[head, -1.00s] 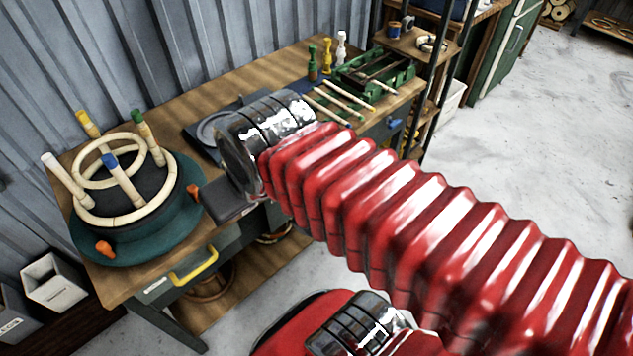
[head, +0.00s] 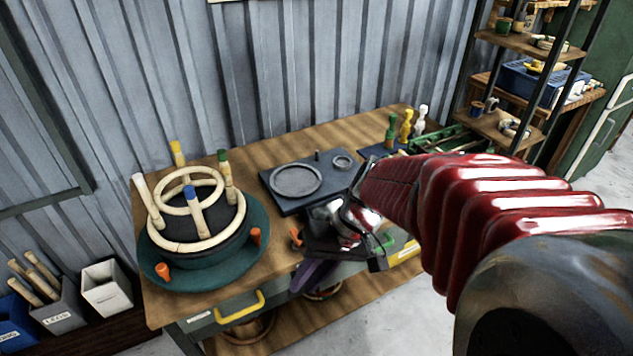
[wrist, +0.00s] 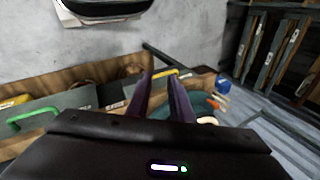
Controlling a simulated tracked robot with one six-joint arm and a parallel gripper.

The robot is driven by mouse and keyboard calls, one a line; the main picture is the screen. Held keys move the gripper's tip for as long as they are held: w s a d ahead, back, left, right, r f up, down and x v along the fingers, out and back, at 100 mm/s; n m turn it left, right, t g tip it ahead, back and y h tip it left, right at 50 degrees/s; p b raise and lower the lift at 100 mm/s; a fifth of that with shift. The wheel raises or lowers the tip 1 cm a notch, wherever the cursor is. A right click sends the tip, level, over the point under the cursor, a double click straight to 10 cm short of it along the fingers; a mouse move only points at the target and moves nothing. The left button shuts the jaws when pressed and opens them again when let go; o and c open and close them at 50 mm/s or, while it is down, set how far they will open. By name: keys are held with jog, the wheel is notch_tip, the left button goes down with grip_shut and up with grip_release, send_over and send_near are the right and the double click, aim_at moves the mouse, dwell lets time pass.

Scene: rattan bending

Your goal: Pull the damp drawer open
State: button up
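The workbench (head: 160,312) has a drawer with a yellow handle (head: 240,307) at its left; this handle also shows beyond my fingers in the wrist view (wrist: 165,73). A green handle (wrist: 33,117) is on another drawer front, left of my fingers in the wrist view, and shows partly behind my gripper in the head view (head: 387,241). Both drawers look shut. The labels are too small to read, so I cannot tell which drawer is damp. My gripper (wrist: 164,84) is open and empty in front of the bench, its dark purple fingers apart, touching neither handle.
On the bench stand a teal turntable (head: 185,278) with a rattan ring frame, orange clamps, and a dark board (head: 315,200) with round grey parts. A shelf rack (head: 500,125) stands at the right. Open floor lies before the bench.

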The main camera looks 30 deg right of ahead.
jog(key=w+d+f+m+t+y, duration=0.25)
jog(key=d+f+m+t, duration=0.2)
jog(key=d, duration=0.25)
jog(key=w+d+f+m+t+y, duration=0.25)
jog(key=w+d+f+t, duration=0.2)
jog(key=d, duration=0.25)
jog(key=s+d+f+m+t+h, duration=0.2)
jog(key=s+d+f+m+h, duration=0.1)
jog(key=d+f, duration=0.3)
jog(key=s+d+f+m+t+h, duration=0.3)
jog(key=d+f+m+h, duration=0.2)
jog(key=d, duration=0.5)
notch_tip(320, 180, down, 2)
jog(key=shift+s+d+f+h, duration=0.1)
jog(key=shift+s+d+h, duration=0.15)
jog(key=shift+h, duration=0.55)
jog(key=shift+w, duration=0.1)
jog(key=shift+x, duration=6.85)
jog(key=shift+c, duration=0.2)
